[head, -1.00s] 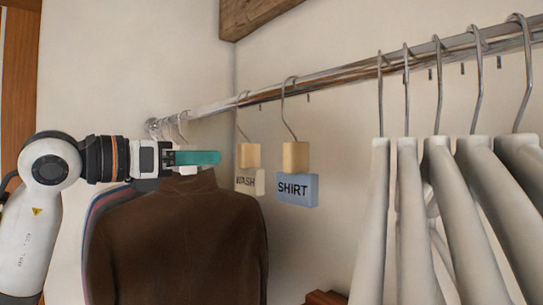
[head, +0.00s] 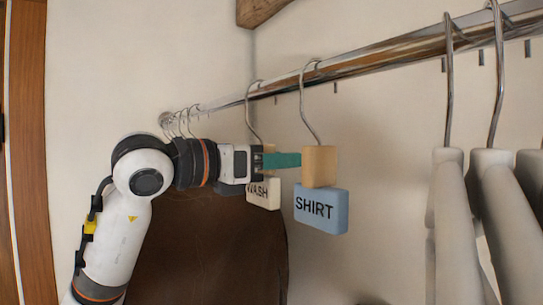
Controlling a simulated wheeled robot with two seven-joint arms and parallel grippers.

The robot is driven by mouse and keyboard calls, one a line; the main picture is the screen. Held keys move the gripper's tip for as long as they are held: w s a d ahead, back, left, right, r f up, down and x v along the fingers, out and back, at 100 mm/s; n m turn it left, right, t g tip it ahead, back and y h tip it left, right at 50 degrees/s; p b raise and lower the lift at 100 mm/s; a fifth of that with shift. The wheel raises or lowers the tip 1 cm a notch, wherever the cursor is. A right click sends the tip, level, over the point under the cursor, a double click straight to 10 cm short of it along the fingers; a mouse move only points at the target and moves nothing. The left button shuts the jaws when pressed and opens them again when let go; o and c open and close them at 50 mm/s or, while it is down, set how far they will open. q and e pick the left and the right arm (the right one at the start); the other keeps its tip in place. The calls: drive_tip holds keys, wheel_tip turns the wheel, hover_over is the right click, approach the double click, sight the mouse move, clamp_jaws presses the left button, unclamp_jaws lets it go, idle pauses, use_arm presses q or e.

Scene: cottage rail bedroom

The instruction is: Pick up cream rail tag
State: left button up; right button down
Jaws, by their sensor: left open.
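The cream rail tag (head: 264,194), lettered WASH, hangs by a metal hook from the rail. Its upper part is hidden behind my left gripper (head: 288,160). The left gripper is open, with one teal finger showing side-on, pointing right. In the picture the finger crosses in front of the cream tag's upper block and its tip ends at the edge of the tan block of the blue SHIRT tag. I cannot tell whether the finger touches either tag. My right gripper is not in view.
The blue SHIRT tag (head: 320,209) hangs just right of the cream tag. The metal rail (head: 375,60) runs from far left to upper right. A brown garment (head: 205,250) hangs below my left arm. Pale empty hangers (head: 448,215) hang at the right, with clear wall between.

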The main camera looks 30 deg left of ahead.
use_arm(q)
drive_tip(key=shift+s+d+r, duration=0.1)
drive_tip(key=shift+s+r, duration=0.1)
drive_tip(key=shift+s, duration=0.3)
drive_tip(key=shift+s+d+r, duration=0.1)
drive_tip(key=shift+s+r, duration=0.05)
drive_tip(key=shift+s, duration=0.35)
drive_tip(key=c, duration=0.5)
drive_tip(key=shift+s, duration=0.2)
drive_tip(key=shift+c, duration=1.3)
drive_tip(key=shift+w, duration=0.15)
clamp_jaws()
drive_tip(key=shift+w+f, duration=0.1)
drive_tip(key=shift+w, duration=0.15)
drive_tip(key=shift+s, duration=0.1)
